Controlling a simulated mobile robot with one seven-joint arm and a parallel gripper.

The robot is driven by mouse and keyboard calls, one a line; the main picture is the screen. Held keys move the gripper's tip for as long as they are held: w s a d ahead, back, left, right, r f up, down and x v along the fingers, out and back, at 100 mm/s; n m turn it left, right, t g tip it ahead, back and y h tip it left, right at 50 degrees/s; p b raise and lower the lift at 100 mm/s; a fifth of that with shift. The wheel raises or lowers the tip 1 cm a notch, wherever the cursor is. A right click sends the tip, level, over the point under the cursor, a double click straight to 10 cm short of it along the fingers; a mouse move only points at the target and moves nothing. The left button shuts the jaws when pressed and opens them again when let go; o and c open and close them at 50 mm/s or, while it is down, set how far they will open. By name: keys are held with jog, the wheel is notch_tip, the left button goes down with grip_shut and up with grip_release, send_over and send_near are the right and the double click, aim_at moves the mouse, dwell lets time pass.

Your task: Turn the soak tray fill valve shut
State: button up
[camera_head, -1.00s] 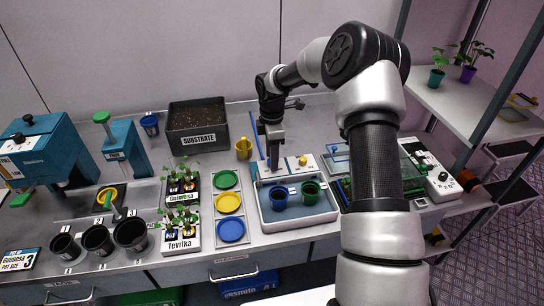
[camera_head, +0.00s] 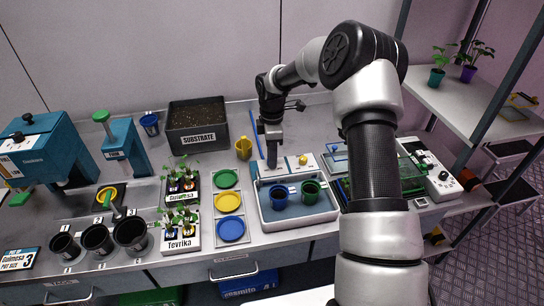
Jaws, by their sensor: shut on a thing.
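The soak tray (camera_head: 330,217) is a pale grey basin with blue liquid and stands on the bench near the middle. A blue pot (camera_head: 279,197) and a green pot (camera_head: 311,191) stand in it. A white panel (camera_head: 292,162) with a yellow knob (camera_head: 303,160) runs along its back edge. My gripper (camera_head: 272,163) points down at the left part of this panel, left of the yellow knob. It is shut on what looks like the fill valve's handle. The fingers hide most of the valve, so its angle is hard to tell.
Green, yellow and blue saucers (camera_head: 229,202) lie left of the tray. My arm covers the bench right of the tray.

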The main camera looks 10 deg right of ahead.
jog(key=m+b, duration=0.1)
jog(key=m, duration=0.3)
jog(key=m+b, duration=0.1)
jog(key=m, duration=0.3)
jog(key=shift+m, duration=0.3)
jog(key=m+b, duration=0.1)
jog(key=m, duration=0.3)
jog(key=shift+m, duration=2.1)
jog(key=o, duration=1)
jog(key=shift+o, duration=0.2)
jog(key=shift+r, duration=0.1)
